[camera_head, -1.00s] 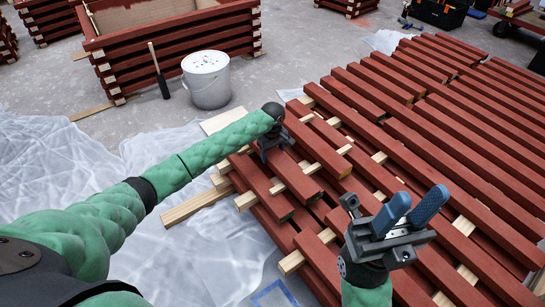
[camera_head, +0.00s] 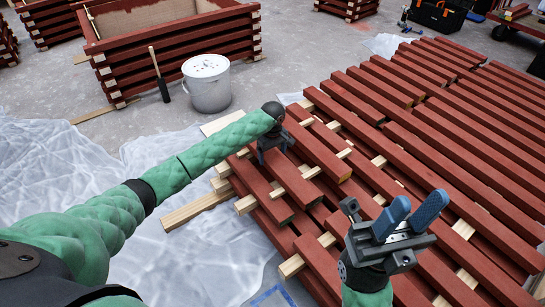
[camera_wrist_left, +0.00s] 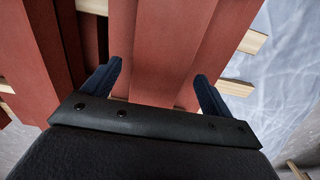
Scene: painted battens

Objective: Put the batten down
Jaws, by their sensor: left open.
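My left gripper (camera_head: 275,153) is open, low over the near left end of the rows of red battens. In the left wrist view its two dark blue fingers (camera_wrist_left: 157,86) stand apart, with a red batten (camera_wrist_left: 158,50) showing between them. That batten lies among other red ones on pale wooden strips; in the head view its end by the gripper is partly hidden by the gripper. I cannot tell whether the fingers touch it. My right gripper (camera_head: 416,213) is at the lower right, its blue fingers pointing up, apart and empty, above the battens.
Many red battens (camera_head: 460,130) lie in rows to the right on pale strips (camera_head: 197,211). Clear plastic sheeting (camera_head: 190,250) covers the floor at left.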

